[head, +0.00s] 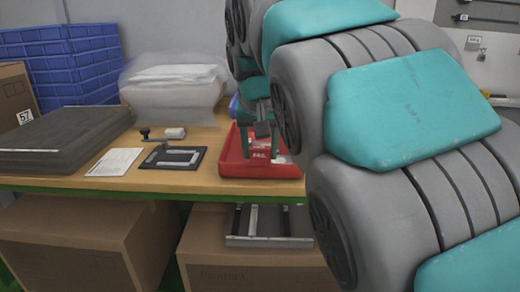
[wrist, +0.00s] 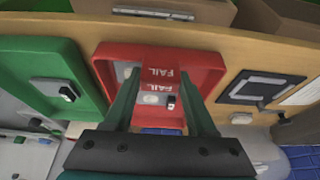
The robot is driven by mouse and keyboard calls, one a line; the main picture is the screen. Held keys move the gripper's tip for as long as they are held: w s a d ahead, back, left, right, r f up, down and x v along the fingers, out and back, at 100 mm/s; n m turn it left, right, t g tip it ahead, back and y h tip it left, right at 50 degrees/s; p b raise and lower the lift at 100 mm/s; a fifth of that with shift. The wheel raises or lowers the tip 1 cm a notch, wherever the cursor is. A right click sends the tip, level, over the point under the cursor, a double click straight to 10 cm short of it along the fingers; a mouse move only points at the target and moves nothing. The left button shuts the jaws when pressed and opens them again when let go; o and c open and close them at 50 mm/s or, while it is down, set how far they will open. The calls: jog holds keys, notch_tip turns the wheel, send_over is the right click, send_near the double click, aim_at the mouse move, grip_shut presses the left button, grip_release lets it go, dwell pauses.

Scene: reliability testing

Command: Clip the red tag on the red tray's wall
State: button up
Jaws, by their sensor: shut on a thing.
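The red tag (head: 261,155), with white "FAIL" lettering, is held between the fingertips of my gripper (head: 262,130). In the wrist view the tag (wrist: 165,72) sits between the two green fingers of my gripper (wrist: 160,78), lettering upside down. The red tray (head: 232,167) stands at the table's front edge; it also shows in the wrist view (wrist: 108,72). My arm hides the tray's right part in the head view.
A green tray (wrist: 82,97) with a small device lies beside the red tray. A black square fixture (head: 172,157) and a white sheet (head: 114,162) lie left of it in the head view. A dark case (head: 60,140) and blue crates (head: 75,65) are farther left.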

jog(key=shift+r, duration=0.35)
jog(key=shift+f, duration=0.65)
dwell(1.2)
jog(key=o, duration=1.4)
jog(key=shift+r+p, duration=1.6)
jog(key=shift+r, duration=1.9)
